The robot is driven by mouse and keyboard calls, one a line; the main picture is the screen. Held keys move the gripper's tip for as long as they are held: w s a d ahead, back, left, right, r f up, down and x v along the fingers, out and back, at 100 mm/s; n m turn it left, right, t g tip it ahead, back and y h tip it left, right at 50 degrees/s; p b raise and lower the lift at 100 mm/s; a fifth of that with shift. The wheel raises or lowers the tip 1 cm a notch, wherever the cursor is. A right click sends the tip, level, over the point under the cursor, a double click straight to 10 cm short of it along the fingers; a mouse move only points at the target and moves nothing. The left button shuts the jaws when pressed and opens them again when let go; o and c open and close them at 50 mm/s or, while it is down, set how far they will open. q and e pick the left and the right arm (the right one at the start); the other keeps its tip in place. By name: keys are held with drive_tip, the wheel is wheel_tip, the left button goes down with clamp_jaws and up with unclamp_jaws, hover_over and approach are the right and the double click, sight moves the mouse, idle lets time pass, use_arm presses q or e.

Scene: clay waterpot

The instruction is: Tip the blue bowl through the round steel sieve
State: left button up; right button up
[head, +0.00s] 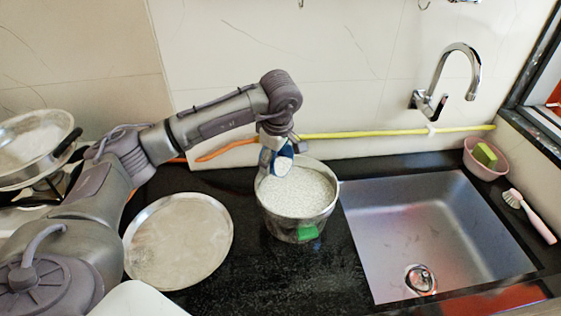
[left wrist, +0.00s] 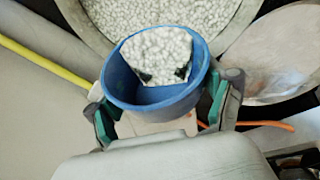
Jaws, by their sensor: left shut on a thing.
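The blue bowl (head: 265,159) is above the rim area of a steel pot (head: 318,217) full of white grains. My left gripper (head: 275,149) is shut on the bowl, its fingers on opposite sides. In the left wrist view the bowl (left wrist: 150,95) holds white grains, with two dark spots on them. The grain-filled pot (left wrist: 97,27) lies beyond the bowl there. A round shallow steel disc (head: 178,242), perhaps the sieve, lies flat left of the pot; I cannot make out a mesh. My right gripper is not in view.
A steel sink (head: 430,228) is right of the pot, under a faucet (head: 460,75). A pink bowl (head: 484,165) with a green sponge and a brush (head: 530,212) are at far right. A yellow hose (head: 390,133) runs along the wall. Pans (head: 35,145) stand at left. The counter before the pot is clear.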

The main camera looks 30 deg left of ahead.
use_arm(q)
drive_tip(key=shift+r, duration=0.1)
drive_tip(key=shift+d+r+y, duration=0.15)
drive_tip(key=shift+d+y, duration=0.2)
drive_tip(key=shift+y, duration=0.35)
idle(0.4)
drive_tip(key=shift+d+r+y, duration=0.2)
drive_tip(key=shift+d+y, duration=0.05)
drive_tip(key=shift+y, duration=0.45)
drive_tip(key=shift+a, duration=0.1)
drive_tip(key=shift+d+r+y, duration=0.15)
drive_tip(key=shift+d+y, duration=0.25)
drive_tip(key=shift+y, duration=0.2)
drive_tip(key=shift+s+a, duration=0.1)
